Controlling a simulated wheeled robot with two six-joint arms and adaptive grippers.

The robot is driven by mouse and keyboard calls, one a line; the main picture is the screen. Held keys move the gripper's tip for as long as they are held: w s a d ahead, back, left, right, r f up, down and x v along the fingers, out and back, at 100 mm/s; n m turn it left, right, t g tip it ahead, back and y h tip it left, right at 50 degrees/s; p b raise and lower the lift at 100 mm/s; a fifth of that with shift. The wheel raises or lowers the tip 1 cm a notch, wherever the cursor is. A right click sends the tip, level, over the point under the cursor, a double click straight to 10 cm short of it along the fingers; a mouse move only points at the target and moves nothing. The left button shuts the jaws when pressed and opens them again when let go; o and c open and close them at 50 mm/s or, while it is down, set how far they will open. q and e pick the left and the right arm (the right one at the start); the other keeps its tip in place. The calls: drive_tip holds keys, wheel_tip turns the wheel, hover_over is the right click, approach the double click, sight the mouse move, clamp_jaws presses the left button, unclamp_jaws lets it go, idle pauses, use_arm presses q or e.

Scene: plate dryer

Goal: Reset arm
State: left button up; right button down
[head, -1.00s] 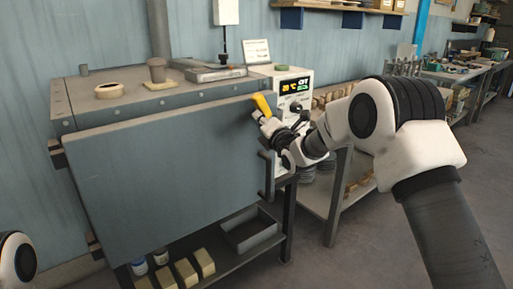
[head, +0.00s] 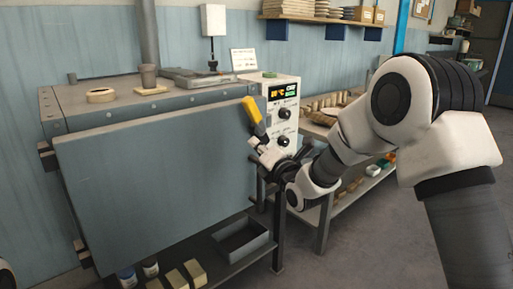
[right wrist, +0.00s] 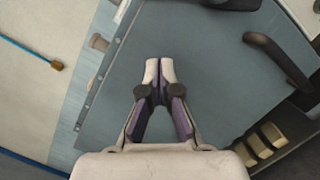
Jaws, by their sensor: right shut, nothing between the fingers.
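The plate dryer is a grey-blue metal box with a large flat door (head: 160,190) across its front; the door appears shut. My right gripper (head: 256,143) is in front of the door's upper right part, just below a yellow lever (head: 253,110). In the right wrist view, its two pale fingertips (right wrist: 160,70) are together with nothing between them, over the door's flat face (right wrist: 215,85). A black handle (right wrist: 278,60) shows apart from the fingers, to their right. My left gripper is out of view.
The control panel (head: 284,110) with a lit display is beside the lever. A shelf below holds a grey tray (head: 240,240) and several blocks. Open floor lies at the right.

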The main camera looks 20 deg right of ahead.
drive_tip(key=shift+d+f, duration=0.1)
drive_tip(key=shift+d, duration=0.05)
drive_tip(key=shift+f, duration=0.1)
